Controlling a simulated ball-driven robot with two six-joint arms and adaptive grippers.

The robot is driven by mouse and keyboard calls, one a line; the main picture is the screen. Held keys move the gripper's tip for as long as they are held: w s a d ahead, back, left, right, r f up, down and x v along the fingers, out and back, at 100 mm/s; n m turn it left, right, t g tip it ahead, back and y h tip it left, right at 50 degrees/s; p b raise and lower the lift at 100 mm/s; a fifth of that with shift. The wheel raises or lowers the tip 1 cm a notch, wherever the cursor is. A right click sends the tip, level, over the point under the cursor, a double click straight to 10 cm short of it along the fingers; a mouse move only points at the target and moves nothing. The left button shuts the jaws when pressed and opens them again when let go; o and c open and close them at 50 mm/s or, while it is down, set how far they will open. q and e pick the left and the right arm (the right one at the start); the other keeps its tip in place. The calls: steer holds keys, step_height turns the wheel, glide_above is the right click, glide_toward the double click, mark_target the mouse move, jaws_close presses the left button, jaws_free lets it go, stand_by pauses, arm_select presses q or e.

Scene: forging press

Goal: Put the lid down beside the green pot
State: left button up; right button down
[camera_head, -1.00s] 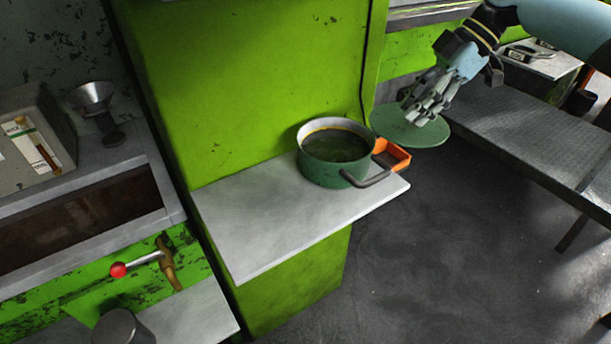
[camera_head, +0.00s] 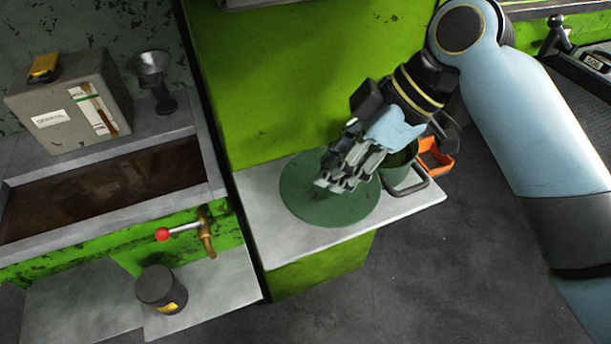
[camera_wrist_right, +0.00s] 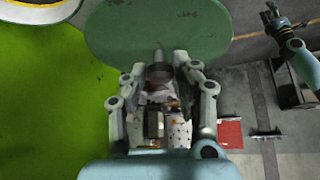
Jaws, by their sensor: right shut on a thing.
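The green lid (camera_head: 310,205) is a flat round disc over the pale shelf (camera_head: 265,235), left of the green pot. It also shows in the right wrist view (camera_wrist_right: 130,40). My right gripper (camera_head: 342,178) is shut on the lid from above, its fingers hiding the grip point. I cannot tell whether the lid touches the shelf. The green pot (camera_head: 396,178) stands uncovered on the shelf's right part, mostly hidden behind my gripper.
An orange bracket-like thing (camera_head: 436,160) sits beside the pot at the shelf's right end. A red-knobbed lever (camera_head: 180,231) and a dark canister (camera_head: 160,288) are to the lower left. A grey box (camera_head: 72,103) and a funnel (camera_head: 152,75) stand further left.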

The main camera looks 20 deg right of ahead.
mark_target(295, 165)
steer(key=w+a+f, duration=0.3)
steer(key=w+a, duration=0.1)
steer(key=w, duration=0.1)
steer(key=shift+a+f, duration=0.2)
steer(key=shift+f, duration=0.2)
steer(key=shift+w+f, duration=0.1)
steer(key=shift+f, duration=0.1)
steer(key=shift+f+p, duration=0.45)
steer(key=shift+f, duration=1.5)
steer(key=c, duration=1)
jaws_free()
steer(key=shift+f, duration=0.1)
steer(key=shift+c, duration=0.2)
steer(key=v, duration=1.2)
steer(key=shift+a, duration=0.1)
